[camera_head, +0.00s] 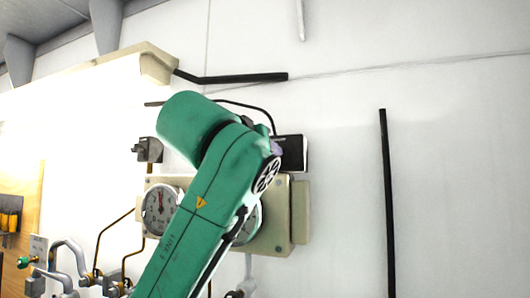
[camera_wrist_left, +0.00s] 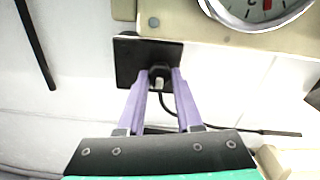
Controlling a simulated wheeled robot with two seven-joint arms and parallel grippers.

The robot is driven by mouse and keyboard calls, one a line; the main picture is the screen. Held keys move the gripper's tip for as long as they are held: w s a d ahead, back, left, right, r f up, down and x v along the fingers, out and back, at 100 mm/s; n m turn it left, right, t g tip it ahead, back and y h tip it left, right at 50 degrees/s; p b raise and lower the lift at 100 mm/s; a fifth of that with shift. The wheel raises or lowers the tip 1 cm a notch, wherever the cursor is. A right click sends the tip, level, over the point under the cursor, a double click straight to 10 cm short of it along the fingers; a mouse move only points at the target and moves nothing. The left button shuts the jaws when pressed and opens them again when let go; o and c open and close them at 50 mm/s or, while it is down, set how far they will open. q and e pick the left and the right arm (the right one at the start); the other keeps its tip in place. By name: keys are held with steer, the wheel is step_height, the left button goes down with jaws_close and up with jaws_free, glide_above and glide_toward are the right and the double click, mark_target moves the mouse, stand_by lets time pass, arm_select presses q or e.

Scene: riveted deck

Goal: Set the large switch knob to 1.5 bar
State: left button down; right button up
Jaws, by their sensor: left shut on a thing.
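The large switch knob (camera_wrist_left: 160,72) is a small dark knob on a black square box (camera_wrist_left: 128,62) fixed to the wall, seen in the wrist view. The same black box (camera_head: 294,153) shows in the head view, partly behind my green left arm. My left gripper (camera_wrist_left: 160,78) has two purple fingers, one on each side of the knob, and is shut on it. In the head view only a bit of purple shows beside the box. A round gauge (camera_head: 160,210) is at left. A second gauge (camera_head: 251,226) is mostly behind my arm. No pressure reading can be made out.
The gauges sit on a cream panel (camera_head: 272,238). A black cable (camera_head: 262,106) runs to the box. Pipes and valves (camera_head: 70,255) are at lower left, and a small grey box (camera_head: 148,150) is above the left gauge. The wall to the right is mostly clear except a black vertical bar (camera_head: 387,200).

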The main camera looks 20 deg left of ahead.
arm_select(q)
steer(key=shift+f, duration=0.1)
steer(key=c, duration=0.6)
jaws_free()
steer(key=shift+w, duration=0.35)
steer(key=s+b, duration=0.2)
steer(key=s, duration=0.2)
steer(key=s+b, duration=0.2)
steer(key=s, duration=0.3)
steer(key=s+b, duration=0.3)
steer(key=s, duration=0.2)
steer(key=shift+s+a, duration=0.25)
steer(key=shift+a, duration=0.15)
